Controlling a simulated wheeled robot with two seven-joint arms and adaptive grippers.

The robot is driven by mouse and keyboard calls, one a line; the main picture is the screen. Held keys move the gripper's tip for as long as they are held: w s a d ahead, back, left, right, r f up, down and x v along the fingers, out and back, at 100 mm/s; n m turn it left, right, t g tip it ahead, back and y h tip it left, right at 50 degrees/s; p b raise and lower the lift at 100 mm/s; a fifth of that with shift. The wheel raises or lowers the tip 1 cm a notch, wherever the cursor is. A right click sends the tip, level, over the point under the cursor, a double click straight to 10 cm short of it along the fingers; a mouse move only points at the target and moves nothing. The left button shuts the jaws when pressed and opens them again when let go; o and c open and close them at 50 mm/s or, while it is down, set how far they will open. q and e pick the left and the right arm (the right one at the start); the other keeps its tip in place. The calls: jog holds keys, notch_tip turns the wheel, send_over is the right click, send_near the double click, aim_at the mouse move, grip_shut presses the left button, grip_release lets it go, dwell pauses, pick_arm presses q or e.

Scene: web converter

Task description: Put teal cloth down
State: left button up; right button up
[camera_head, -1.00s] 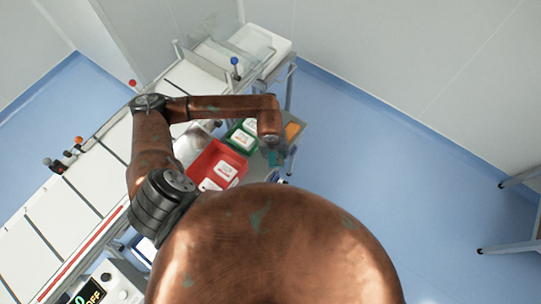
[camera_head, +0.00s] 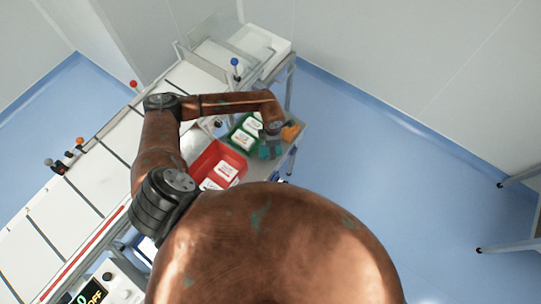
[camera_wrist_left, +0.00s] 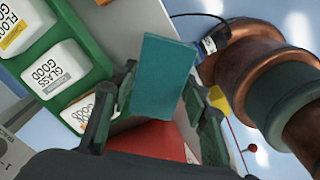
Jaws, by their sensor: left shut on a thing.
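The teal cloth (camera_wrist_left: 165,75) is a flat, folded-looking rectangle in the middle of the left wrist view. My left gripper (camera_wrist_left: 158,108) is shut on it, with one dark finger on each side. In the head view my left gripper (camera_head: 270,149) is beside the green bin (camera_head: 234,142), over its right side of the bench end; the cloth is small and hard to separate from the fingers there. Whether the cloth touches a surface below cannot be told. My right gripper is out of view.
An orange object (camera_head: 291,131) lies just right of the gripper. Blue floor (camera_head: 370,175) is open to the right of the bench.

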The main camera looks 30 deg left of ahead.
pick_arm(q)
jog(key=shift+f, duration=3.1)
jog(key=shift+f, duration=0.1)
jog(key=o, duration=1.3)
notch_tip(320, 180, up, 12)
jog(key=shift+w+d+r, duration=0.1)
jog(key=shift+d, duration=0.05)
